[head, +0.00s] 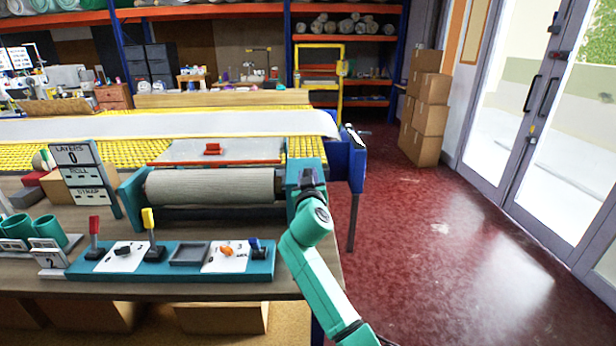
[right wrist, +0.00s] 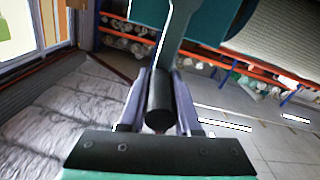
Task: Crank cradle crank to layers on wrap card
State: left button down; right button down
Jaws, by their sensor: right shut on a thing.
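The cradle (head: 133,197) holds a thick pale roll (head: 210,187) between teal end blocks on the table. My right gripper (head: 310,190) is at the cradle's right end block. In the right wrist view, its two fingers are shut on the dark cylindrical handle of the crank (right wrist: 158,100), and a teal crank arm (right wrist: 175,40) shows beyond. In the head view my wrist mostly hides the crank. The layers sign (head: 76,153) reads 0. A white card with a 3 (head: 213,262) lies on the teal board, partly covered by an orange piece. My left gripper is out of view.
The teal board (head: 180,277) carries red and yellow levers, another white card (head: 118,262) and a grey tray (head: 190,254). Behind the cradle is a yellow grid table (head: 100,148) with pale cloth. The red floor to the right is clear up to cardboard boxes (head: 427,115).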

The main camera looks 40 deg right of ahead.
jog(key=shift+f, duration=0.1)
dwell(0.6)
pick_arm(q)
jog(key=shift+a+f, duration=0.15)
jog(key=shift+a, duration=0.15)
pick_arm(e)
jog(key=shift+d, duration=0.1)
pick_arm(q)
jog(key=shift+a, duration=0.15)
pick_arm(e)
jog(key=shift+s+d+m, duration=0.1)
jog(key=shift+m, duration=0.2)
